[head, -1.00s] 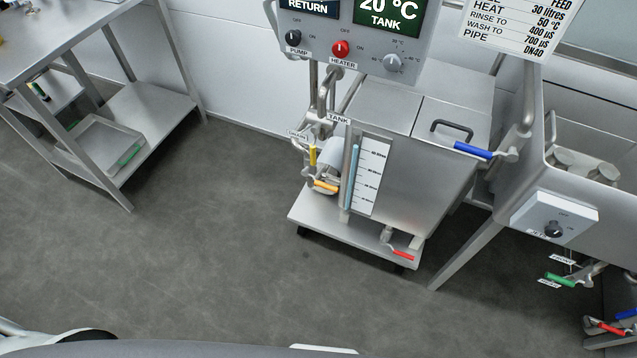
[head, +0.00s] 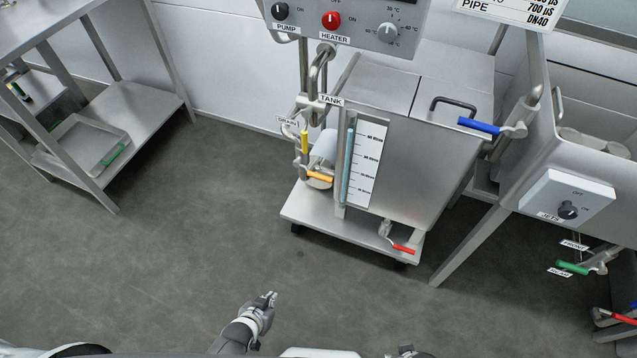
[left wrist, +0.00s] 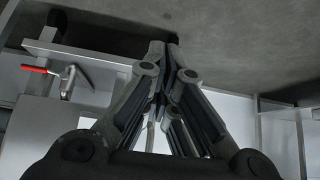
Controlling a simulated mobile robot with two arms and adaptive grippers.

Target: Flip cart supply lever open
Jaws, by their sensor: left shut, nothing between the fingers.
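The wheeled cart (head: 310,216) carries a steel tank. It has a yellow lever (head: 305,142), an orange lever (head: 319,177), a red lever (head: 403,249) low at the front and a blue lever (head: 478,126) at the upper right. I read no label saying supply, so I cannot tell which one is the supply lever. My left gripper (head: 270,297) is shut and empty, over the floor in front of the cart, apart from every lever. In the left wrist view its fingers (left wrist: 161,52) are together, and the red lever (left wrist: 33,69) shows at left. Part of my right arm shows at the bottom edge.
A control panel (head: 350,27) with knobs hangs above the cart. A steel shelf table (head: 120,120) stands at left. At right is a sink unit with a jets knob box (head: 567,204), a green lever (head: 573,268) and other levers. The floor (head: 200,240) between is clear.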

